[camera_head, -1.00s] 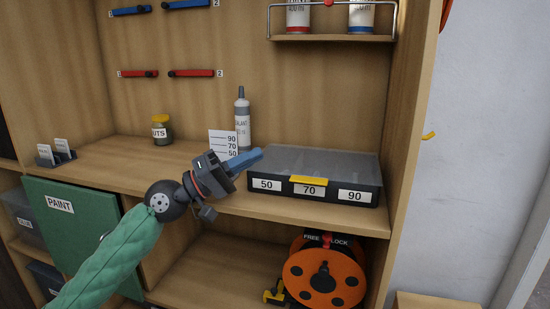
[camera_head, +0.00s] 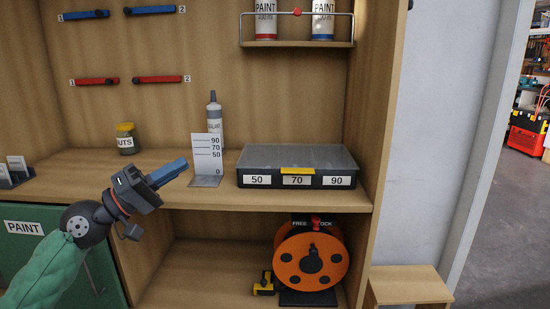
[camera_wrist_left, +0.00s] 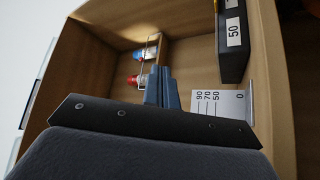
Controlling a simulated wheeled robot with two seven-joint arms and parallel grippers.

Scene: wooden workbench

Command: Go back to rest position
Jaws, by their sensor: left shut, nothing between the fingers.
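My left gripper (camera_head: 168,172) has blue fingers that are shut with nothing between them. It is in front of the workbench shelf, left of the white measuring card (camera_head: 207,155) and apart from it. In the left wrist view the shut fingers (camera_wrist_left: 162,88) point toward the cabinet, with the measuring card (camera_wrist_left: 222,104) to their right. My right gripper is not in view.
A black case (camera_head: 297,167) labelled 50, 70, 90 with a yellow latch stands on the shelf to the right. A sealant bottle (camera_head: 215,122) and a nuts jar (camera_head: 126,138) stand behind. An orange reel (camera_head: 311,262) sits below. A wooden stool (camera_head: 408,285) stands at right.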

